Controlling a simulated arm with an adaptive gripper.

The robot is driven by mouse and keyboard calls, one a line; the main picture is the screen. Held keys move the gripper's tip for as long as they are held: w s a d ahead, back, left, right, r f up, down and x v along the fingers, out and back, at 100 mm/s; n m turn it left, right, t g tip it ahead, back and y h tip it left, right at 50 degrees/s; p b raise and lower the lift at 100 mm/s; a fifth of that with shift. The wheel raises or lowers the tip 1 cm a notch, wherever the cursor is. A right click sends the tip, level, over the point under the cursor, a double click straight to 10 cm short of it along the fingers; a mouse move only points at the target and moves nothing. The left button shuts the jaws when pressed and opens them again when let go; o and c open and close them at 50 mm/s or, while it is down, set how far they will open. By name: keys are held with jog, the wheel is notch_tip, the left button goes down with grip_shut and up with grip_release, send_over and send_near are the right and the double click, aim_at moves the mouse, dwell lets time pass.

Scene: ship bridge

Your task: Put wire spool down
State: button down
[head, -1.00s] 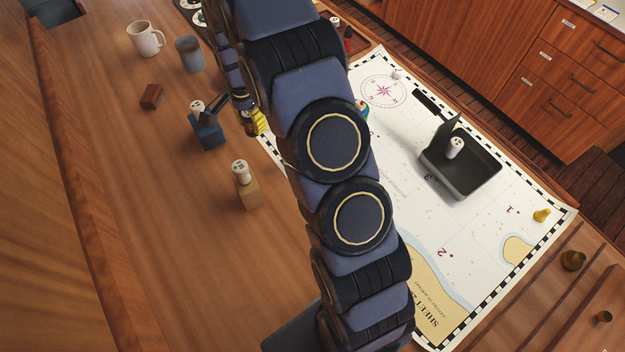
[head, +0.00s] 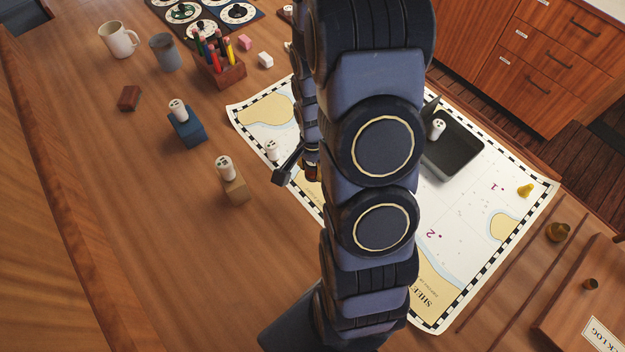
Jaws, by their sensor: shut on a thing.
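My gripper (head: 290,174) is low over the left edge of the paper chart (head: 460,276), partly hidden behind my own arm. One dark finger sticks out to the left. It is shut on the wire spool (head: 312,172), of which only a small dark, yellowish part shows beside the arm. I cannot tell whether the spool touches the chart. A white cylinder with dark dots (head: 272,150) stands just beyond the finger, close to it.
A wooden block (head: 235,190) and a blue block (head: 187,130), each with a white dotted piece, stand to the left. A pencil holder (head: 220,72), mug (head: 118,40) and grey cup (head: 165,52) are farther back. The left tabletop is largely clear.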

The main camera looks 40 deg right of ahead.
aim_at(313, 187)
jog(key=shift+f, duration=2.85)
jog(key=shift+f, duration=0.2)
jog(key=c, duration=0.7)
grip_release()
jog(key=shift+r, duration=0.1)
